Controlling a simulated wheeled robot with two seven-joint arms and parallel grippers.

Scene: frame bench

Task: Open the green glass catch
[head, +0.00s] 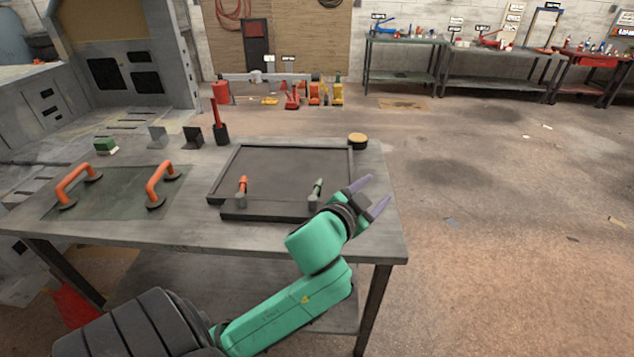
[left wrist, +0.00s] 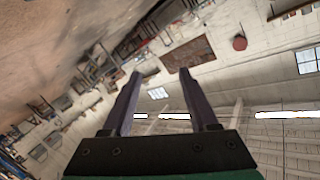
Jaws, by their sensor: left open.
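The green glass catch (head: 317,188) is a small green lever on a grey base at the front right of a dark frame (head: 230,160) lying on the bench. An orange catch (head: 242,185) of the same kind is at the frame's front left. My left gripper (head: 372,194) is to the right of the green catch, over the bench's right side, with its purple fingers apart and nothing between them. In the left wrist view the open fingers (left wrist: 160,100) point at the far room, with no catch in sight. My right gripper does not show.
A glass panel (head: 115,190) with two orange handles lies on the left of the bench (head: 190,232). A round tan-topped item (head: 357,140) stands behind the frame's right corner. A red-handled tool (head: 219,125), small blocks and a green-topped block (head: 106,146) stand along the back.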

